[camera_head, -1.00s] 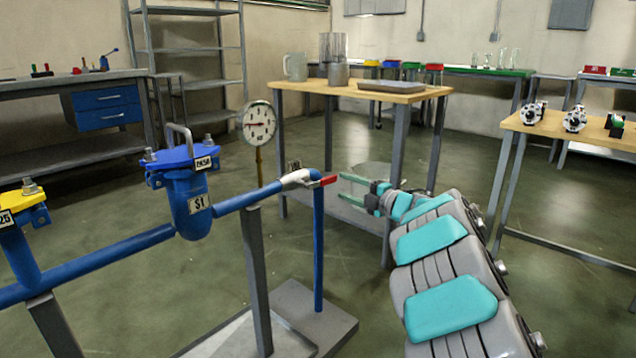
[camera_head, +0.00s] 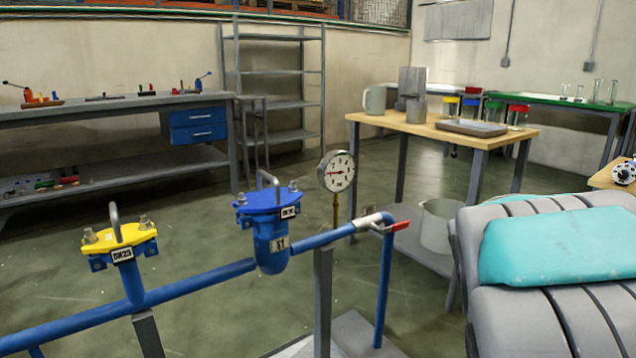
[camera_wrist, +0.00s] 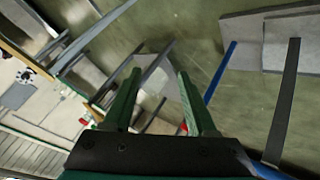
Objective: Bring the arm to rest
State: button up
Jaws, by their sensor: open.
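In the wrist view my gripper (camera_wrist: 160,97) is open, with its two green fingers apart and nothing between them. In the head view my arm fills the lower right, grey with a teal pad, and my gripper is out of that picture. The blue pipe rig (camera_head: 200,287) stands to the left of my arm. It carries a blue-lidded vessel (camera_head: 270,243), a yellow-lidded fitting (camera_head: 120,243), a round gauge (camera_head: 337,171) and a red-handled valve (camera_head: 398,226). My gripper appears clear of them.
A wooden-topped table (camera_head: 450,129) behind the rig bears a mug (camera_head: 374,101), metal vessels (camera_head: 412,95) and a tray (camera_head: 472,128). A pot (camera_head: 438,226) sits on its lower shelf. A grey bench (camera_head: 110,110) and shelving (camera_head: 275,73) stand behind. Open floor lies between.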

jog(key=s+a+f+g+y+p, duration=0.1)
jog(key=s+a+f+g+y, duration=0.1)
jog(key=s+a, duration=0.4)
jog(key=s+a+f+g+y, duration=0.1)
jog(key=s+a+g, duration=0.3)
jog(key=s, duration=1.1)
jog(key=s+a+f+m+g+y+p, duration=0.1)
jog(key=s+a+f, duration=0.3)
jog(key=s+a, duration=0.4)
jog(key=shift+s+g+y+p, duration=0.35)
jog(key=shift+s+g+y, duration=0.5)
jog(key=shift+s, duration=0.4)
jog(key=shift+c, duration=0.6)
jog(key=shift+a, duration=0.1)
